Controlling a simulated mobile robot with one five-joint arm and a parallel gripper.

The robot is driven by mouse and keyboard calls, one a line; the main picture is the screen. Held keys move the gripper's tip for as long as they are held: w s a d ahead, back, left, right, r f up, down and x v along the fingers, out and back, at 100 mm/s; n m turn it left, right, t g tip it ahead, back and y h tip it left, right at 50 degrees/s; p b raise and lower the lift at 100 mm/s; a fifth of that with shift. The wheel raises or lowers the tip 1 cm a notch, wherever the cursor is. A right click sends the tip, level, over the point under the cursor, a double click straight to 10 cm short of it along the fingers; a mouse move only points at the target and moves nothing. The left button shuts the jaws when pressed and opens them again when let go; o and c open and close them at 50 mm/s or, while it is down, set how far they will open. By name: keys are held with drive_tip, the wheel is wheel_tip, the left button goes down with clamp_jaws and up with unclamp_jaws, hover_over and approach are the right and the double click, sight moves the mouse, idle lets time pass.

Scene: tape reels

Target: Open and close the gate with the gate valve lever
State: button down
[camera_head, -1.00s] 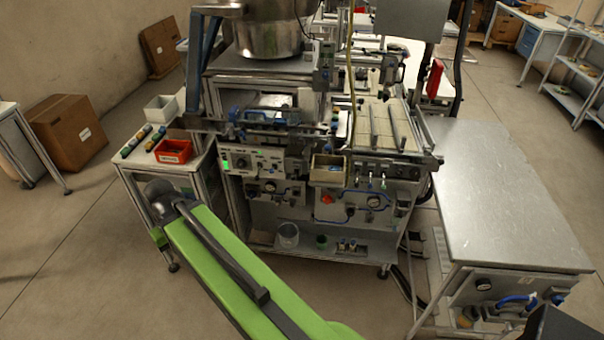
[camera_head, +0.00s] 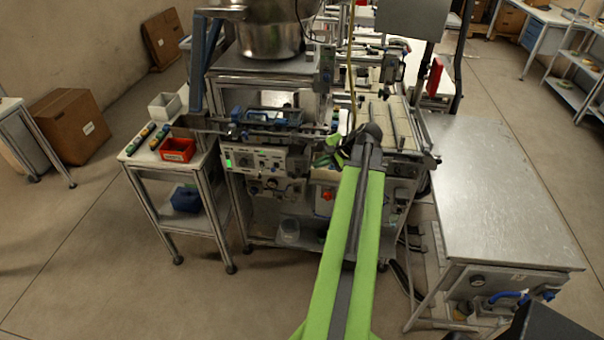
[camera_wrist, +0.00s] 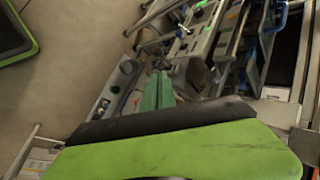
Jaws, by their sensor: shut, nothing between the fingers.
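My gripper (camera_head: 324,158) is at the front of the machine (camera_head: 262,160), near the right end of its upper rail in the head view. Its green fingers also show in the wrist view (camera_wrist: 159,80), pointing toward the metal frames. They are together with nothing between them. I cannot pick out the gate or its valve lever for certain in either view. Blue fittings (camera_head: 236,115) sit along the machine's upper rail, left of my gripper. My green arm hides part of the machine's front.
A side table (camera_head: 195,195) with a red bin (camera_head: 177,150) and a white bin (camera_head: 164,106) stands left of the machine. A bare metal table (camera_head: 490,200) stands at the right. Cardboard boxes (camera_head: 68,125) lie at the left. The floor at front left is clear.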

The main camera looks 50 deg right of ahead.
sight(296, 174)
drive_tip(key=b+x, duration=0.7)
drive_tip(key=x, duration=0.3)
drive_tip(key=shift+b, duration=0.3)
